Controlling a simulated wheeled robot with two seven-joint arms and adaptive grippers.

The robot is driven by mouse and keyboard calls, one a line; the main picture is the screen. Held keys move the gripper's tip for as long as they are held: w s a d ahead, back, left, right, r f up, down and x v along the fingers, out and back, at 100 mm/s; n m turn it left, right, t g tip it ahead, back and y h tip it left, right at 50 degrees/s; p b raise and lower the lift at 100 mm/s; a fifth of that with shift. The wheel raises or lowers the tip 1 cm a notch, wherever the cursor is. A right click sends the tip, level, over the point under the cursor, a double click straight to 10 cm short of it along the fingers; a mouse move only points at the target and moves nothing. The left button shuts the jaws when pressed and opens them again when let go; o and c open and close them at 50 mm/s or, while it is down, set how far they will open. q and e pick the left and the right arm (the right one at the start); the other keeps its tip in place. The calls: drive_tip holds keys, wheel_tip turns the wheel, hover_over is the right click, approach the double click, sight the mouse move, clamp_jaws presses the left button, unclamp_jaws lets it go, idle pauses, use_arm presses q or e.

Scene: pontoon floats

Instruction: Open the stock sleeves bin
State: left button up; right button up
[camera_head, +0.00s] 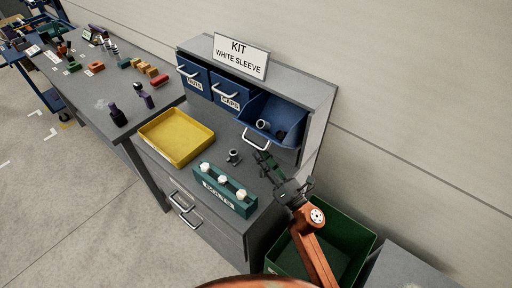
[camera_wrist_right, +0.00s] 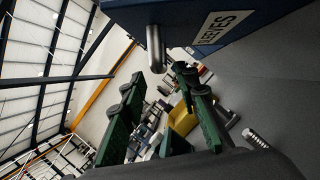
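The stock sleeves bin (camera_head: 284,112) is the rightmost of the blue bins in the grey cabinet. It is tilted out and open, with a pale ring-shaped part and dark parts inside. Its grey handle (camera_head: 256,140) is on the front, and it also shows near the fingers in the right wrist view (camera_wrist_right: 155,48). The SLEEVES label (camera_wrist_right: 222,27) is readable there. My right gripper (camera_head: 265,162) is just below the handle. Its green fingers are apart with nothing seen between them; I cannot tell whether one touches the handle. My left gripper is not in view.
Two shut blue bins (camera_head: 230,92) are to the left. A KIT WHITE SLEEVE sign (camera_head: 241,56) stands on top. A yellow tray (camera_head: 176,137), a small grey part (camera_head: 233,157) and a teal holder with white pieces (camera_head: 222,190) occupy the bench. A green crate (camera_head: 352,244) stands below right.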

drive_tip(key=v, duration=0.6)
drive_tip(key=shift+s, duration=0.2)
